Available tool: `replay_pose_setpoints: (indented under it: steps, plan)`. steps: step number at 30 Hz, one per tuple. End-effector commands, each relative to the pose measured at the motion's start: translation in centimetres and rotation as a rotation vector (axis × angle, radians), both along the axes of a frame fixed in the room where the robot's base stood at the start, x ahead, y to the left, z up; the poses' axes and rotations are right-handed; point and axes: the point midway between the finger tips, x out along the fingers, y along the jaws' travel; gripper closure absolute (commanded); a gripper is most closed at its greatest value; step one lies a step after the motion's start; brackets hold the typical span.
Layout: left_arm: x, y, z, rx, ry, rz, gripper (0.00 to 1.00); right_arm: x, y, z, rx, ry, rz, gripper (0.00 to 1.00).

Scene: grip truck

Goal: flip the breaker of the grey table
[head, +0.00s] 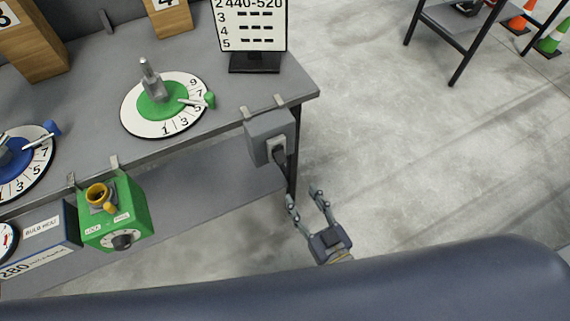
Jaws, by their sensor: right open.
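The grey table (215,130) runs from the left to a corner at the upper middle. A grey breaker box (268,128) hangs on its front edge near the right corner. A dark switch lever (279,156) shows on the front of the box. My right gripper (304,192) is open and empty, with its two fingers apart and pointing up toward the table. It is below and to the right of the breaker box, apart from it. My left gripper is not in view.
A green box (118,222) with a yellow fitting hangs on the table's front edge at left. Green (170,98) and blue (18,165) dials lie on the tabletop. A number sign (250,30) stands behind. The floor to the right is clear up to another table (450,25).

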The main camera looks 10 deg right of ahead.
Motion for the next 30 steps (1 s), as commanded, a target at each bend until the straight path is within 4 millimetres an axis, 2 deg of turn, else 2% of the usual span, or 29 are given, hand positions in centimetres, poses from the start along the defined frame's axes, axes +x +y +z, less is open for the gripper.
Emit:
replay_pose_setpoints:
  steps: [2, 5, 13, 21, 30]
  plan:
    - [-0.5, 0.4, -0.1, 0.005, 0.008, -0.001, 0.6, 0.2, 0.2, 1.1, 0.012, -0.024, -0.003, 0.55]
    - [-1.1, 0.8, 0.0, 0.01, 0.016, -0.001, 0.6, 0.9, 0.3, 1.6, 0.016, -0.035, -0.005, 0.55]
    - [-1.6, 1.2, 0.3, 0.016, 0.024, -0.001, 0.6, 5.2, 1.7, 1.6, 0.016, -0.035, -0.005, 0.55]
    - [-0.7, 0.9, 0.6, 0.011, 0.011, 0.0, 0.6, 9.1, 3.0, 1.5, 0.015, -0.033, -0.004, 0.55]
    - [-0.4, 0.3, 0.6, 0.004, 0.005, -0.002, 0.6, 10.4, 3.4, 1.4, 0.014, -0.03, -0.003, 0.55]
